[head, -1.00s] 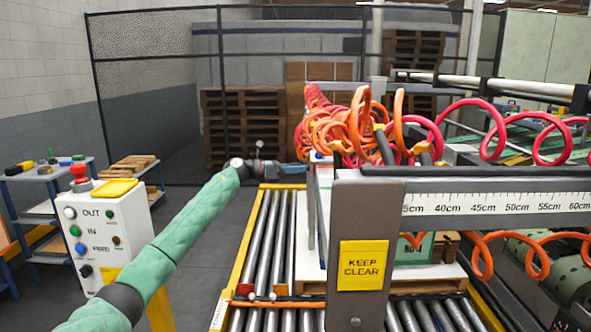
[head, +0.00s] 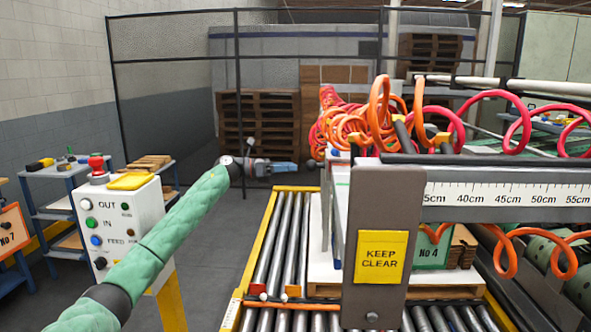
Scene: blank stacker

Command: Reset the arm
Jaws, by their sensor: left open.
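My left arm, in a green sleeve, reaches in from the lower left of the head view. Its gripper (head: 284,168) is at the arm's far end, left of the stacker frame and beyond the near rollers. The gripper is open, and I see nothing held in it. It appears apart from the stacker frame (head: 384,235). My right gripper is not in view.
A control box (head: 140,215) with OUT, IN and FEED buttons stands close to my left arm. A roller conveyor (head: 290,240) with yellow edges runs beside the frame. Orange and red coiled hoses (head: 380,100) hang above it. Dark floor (head: 215,250) is free between box and conveyor.

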